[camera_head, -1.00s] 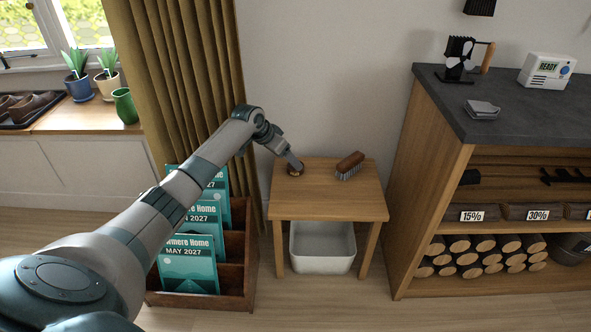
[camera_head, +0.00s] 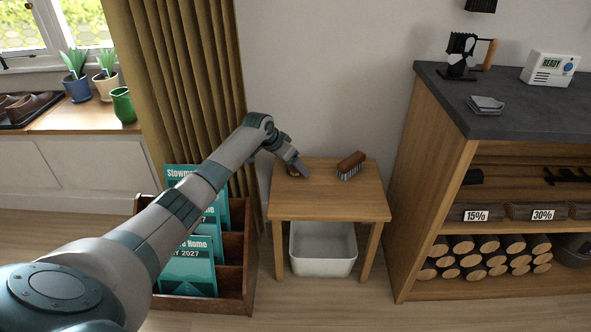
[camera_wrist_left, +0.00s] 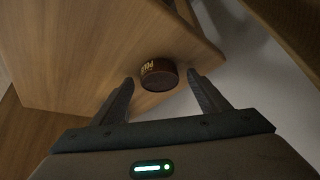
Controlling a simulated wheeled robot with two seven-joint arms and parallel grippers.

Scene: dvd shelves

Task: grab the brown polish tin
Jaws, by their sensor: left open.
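The brown polish tin (camera_wrist_left: 158,75) sits on the small wooden table (camera_head: 332,205), near its back left edge. In the left wrist view it is a dark, round tin with yellowish lettering on its side. My left gripper (camera_wrist_left: 164,88) is open, with one finger on each side just short of the tin. The tin appears between or just beyond the fingertips, and I see no grip on it. In the head view my left gripper (camera_head: 301,170) covers most of the tin (camera_head: 292,170). My right gripper is not in view.
A brush (camera_head: 351,165) with a brown back lies to the right on the same table. A white bin (camera_head: 322,250) stands below. A magazine rack (camera_head: 235,270) and curtain (camera_head: 185,80) are at left; a shelf unit with a dark top (camera_head: 540,115) is at right.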

